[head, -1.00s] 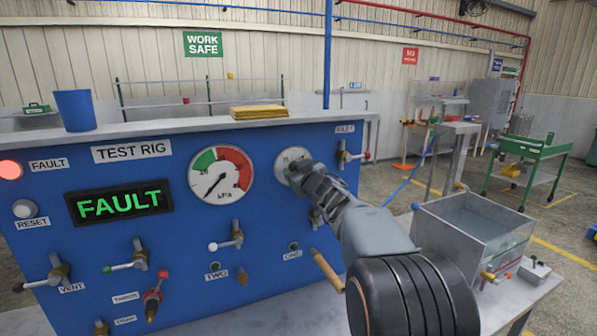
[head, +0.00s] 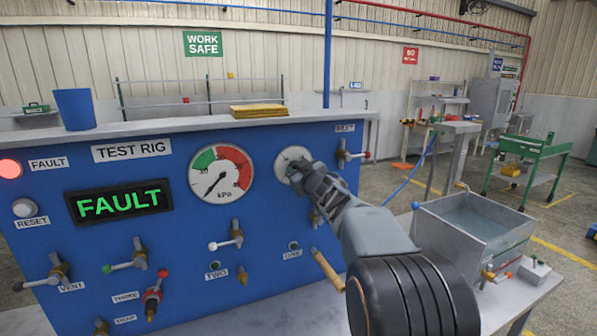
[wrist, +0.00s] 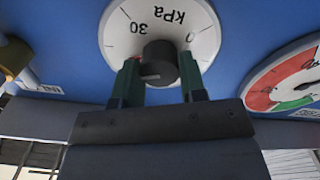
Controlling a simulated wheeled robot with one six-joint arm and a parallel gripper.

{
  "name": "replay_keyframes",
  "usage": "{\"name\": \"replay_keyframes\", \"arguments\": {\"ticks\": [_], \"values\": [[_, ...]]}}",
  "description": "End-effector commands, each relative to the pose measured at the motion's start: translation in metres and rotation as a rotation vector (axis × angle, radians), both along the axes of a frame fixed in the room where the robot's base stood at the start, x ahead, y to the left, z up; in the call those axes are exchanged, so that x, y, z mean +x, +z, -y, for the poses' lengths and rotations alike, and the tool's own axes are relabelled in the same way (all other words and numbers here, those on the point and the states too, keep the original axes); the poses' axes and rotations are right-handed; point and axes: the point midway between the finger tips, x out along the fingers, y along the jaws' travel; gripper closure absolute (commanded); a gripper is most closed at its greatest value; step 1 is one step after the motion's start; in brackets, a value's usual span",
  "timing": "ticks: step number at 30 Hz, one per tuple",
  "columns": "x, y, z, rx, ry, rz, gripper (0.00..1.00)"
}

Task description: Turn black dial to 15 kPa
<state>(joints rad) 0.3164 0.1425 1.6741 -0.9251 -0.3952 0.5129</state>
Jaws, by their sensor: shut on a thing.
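The black dial (wrist: 160,63) sits in the middle of a round white scale plate (wrist: 118,32) on the blue panel, upside down in the wrist view. The plate's 30, 0 and kPa marks are readable there. My gripper (wrist: 158,80) has one finger on each side of the dial and is shut on it. I cannot tell clearly which value the dial points to. In the head view my gripper (head: 303,172) reaches the white scale plate (head: 288,157) from the lower right and hides the dial.
A round pressure gauge (head: 221,174) with green and red bands is left of the dial; its needle points down-left. The display (head: 119,202) reads FAULT and a red lamp (head: 10,168) is lit. Valve handles (head: 346,154) stick out nearby. A water tank (head: 470,235) stands at right.

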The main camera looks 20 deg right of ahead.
Motion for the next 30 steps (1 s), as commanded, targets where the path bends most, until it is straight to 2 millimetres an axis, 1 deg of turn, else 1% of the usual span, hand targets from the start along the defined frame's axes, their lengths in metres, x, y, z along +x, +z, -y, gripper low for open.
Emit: {"name": "replay_keyframes", "arguments": {"ticks": [8, 30], "values": [[-0.0001, -0.0014, -0.0002, -0.212, 0.000, 0.000, 0.85], [0.0000, -0.0020, -0.0004, -0.901, 0.000, -0.003, 0.85]]}}
